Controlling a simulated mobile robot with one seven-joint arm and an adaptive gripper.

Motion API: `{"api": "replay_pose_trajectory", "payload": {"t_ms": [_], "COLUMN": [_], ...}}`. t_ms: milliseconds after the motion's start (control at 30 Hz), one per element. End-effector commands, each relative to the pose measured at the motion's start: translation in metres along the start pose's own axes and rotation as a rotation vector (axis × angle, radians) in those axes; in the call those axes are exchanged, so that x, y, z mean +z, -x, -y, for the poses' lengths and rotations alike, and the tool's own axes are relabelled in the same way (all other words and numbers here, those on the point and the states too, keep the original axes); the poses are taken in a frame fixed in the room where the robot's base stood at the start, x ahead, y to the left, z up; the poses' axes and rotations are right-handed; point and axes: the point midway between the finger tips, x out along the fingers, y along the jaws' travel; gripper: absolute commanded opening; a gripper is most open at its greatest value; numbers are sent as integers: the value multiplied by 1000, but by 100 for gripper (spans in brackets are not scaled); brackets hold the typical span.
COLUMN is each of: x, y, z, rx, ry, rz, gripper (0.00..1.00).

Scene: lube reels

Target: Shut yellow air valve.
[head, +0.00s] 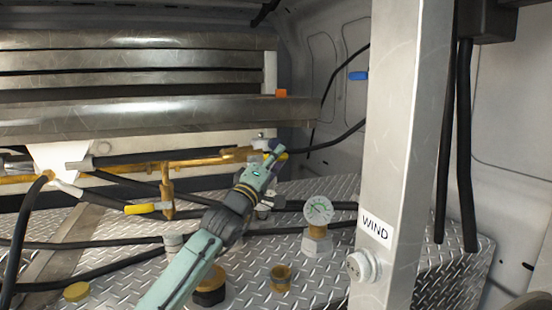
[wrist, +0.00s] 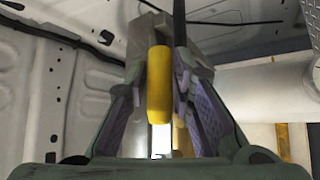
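A yellow valve handle (wrist: 158,85) stands upright in the wrist view, between the two fingers of my gripper (wrist: 160,100). The fingers have purple pads and are apart, with the handle between them. The right finger looks very close to the handle; contact is not clear. In the head view my gripper (head: 273,155) is at the right end of the brass pipe, and a bit of yellow (head: 283,156) shows beside its fingertips. The valve body is mostly hidden behind my gripper. Another yellow handle (head: 148,208) sits lower left on a brass fitting (head: 167,195).
Large metal reels (head: 130,115) fill the back left. A pressure gauge (head: 318,210) stands right of my arm. A grey post (head: 395,130) labelled WIND stands at the right. Black hoses (head: 110,245) cross the diamond-plate deck (head: 240,295). A blue handle (head: 358,76) is on the back wall.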

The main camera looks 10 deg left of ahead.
Motion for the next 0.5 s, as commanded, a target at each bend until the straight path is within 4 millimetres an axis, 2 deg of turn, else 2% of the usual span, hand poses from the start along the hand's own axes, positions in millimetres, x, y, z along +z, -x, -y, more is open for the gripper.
{"api": "replay_pose_trajectory", "payload": {"t_ms": [300, 500], "x": [0, 0], "y": [0, 0], "z": [0, 0], "rx": [0, 0], "ry": [0, 0], "rz": [0, 0], "gripper": [0, 0]}}
